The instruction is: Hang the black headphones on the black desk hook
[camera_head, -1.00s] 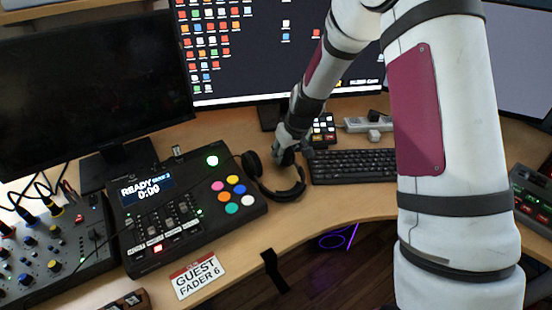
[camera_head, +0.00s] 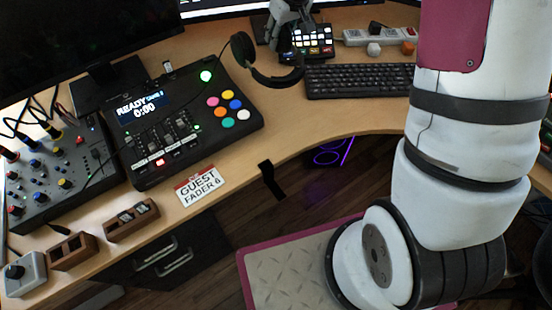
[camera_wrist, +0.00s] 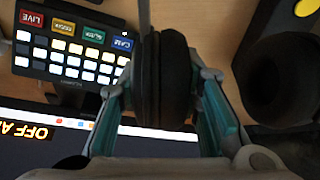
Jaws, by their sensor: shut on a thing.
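The black headphones (camera_head: 279,83) are in my gripper (camera_head: 287,24), near the back middle of the desk in the head view. One ear cup hangs out to the left, and the band curves below the gripper. In the wrist view, an ear cup (camera_wrist: 162,80) sits between the two fingers (camera_wrist: 160,108), which are shut on it. The headphones appear raised above the desk. The black desk hook (camera_head: 271,180) is at the desk's front edge, nearer the viewer and below the headphones in the picture. Nothing hangs on it.
A console with coloured buttons (camera_head: 180,125) stands left of the headphones, a keyboard (camera_head: 358,80) right. A lit button pad (camera_head: 308,42) and a power strip (camera_head: 380,38) are behind. A guest card (camera_head: 201,185) lies left of the hook. Bare desk lies between console and keyboard.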

